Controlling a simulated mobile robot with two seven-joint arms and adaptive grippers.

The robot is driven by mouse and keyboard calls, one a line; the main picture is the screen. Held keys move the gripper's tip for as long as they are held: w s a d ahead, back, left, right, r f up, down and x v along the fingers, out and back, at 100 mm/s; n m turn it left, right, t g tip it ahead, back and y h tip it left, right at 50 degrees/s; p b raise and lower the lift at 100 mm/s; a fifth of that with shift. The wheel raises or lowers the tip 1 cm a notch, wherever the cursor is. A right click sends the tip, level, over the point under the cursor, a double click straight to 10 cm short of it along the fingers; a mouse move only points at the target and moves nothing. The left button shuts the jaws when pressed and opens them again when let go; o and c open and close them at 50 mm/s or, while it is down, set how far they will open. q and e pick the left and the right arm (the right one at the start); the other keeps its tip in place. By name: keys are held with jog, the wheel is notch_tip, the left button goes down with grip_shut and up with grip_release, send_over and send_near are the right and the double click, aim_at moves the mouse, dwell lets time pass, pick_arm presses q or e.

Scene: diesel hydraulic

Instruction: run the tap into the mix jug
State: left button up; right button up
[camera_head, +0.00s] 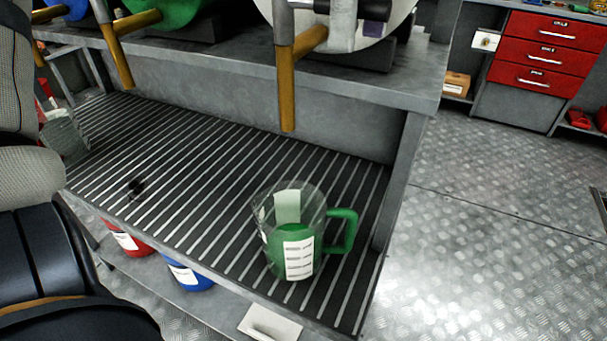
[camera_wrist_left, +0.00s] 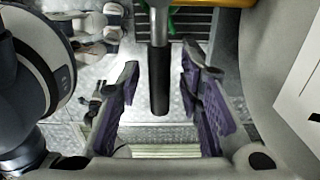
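The clear mix jug (camera_head: 290,232) with a green handle and white scale labels stands upright on the slatted rack. Its lower part looks green. The tap (camera_head: 287,92) with a brass spout hangs above and behind it, in front of a white drum (camera_head: 352,36). In the wrist view a lever with a black grip (camera_wrist_left: 159,82) lies between the purple-padded fingers of my left gripper (camera_wrist_left: 160,66). The fingers are open, with gaps on both sides. My right gripper is not in view.
The slatted rack (camera_head: 205,165) is mostly clear left of the jug. Another brass tap (camera_head: 118,58) and a clear vessel (camera_head: 64,136) are further left. Red (camera_head: 128,240) and blue (camera_head: 190,277) containers stand below. Red drawers (camera_head: 548,45) are at the back right; the floor there is open.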

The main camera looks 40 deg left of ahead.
pick_arm(q)
grip_shut()
jog(key=s+m, duration=0.1)
jog(key=m, duration=0.2)
jog(key=s+m, duration=0.2)
jog(key=m, duration=0.1)
jog(key=s+m, duration=0.2)
jog(key=m, duration=0.1)
jog(key=shift+a, duration=0.4)
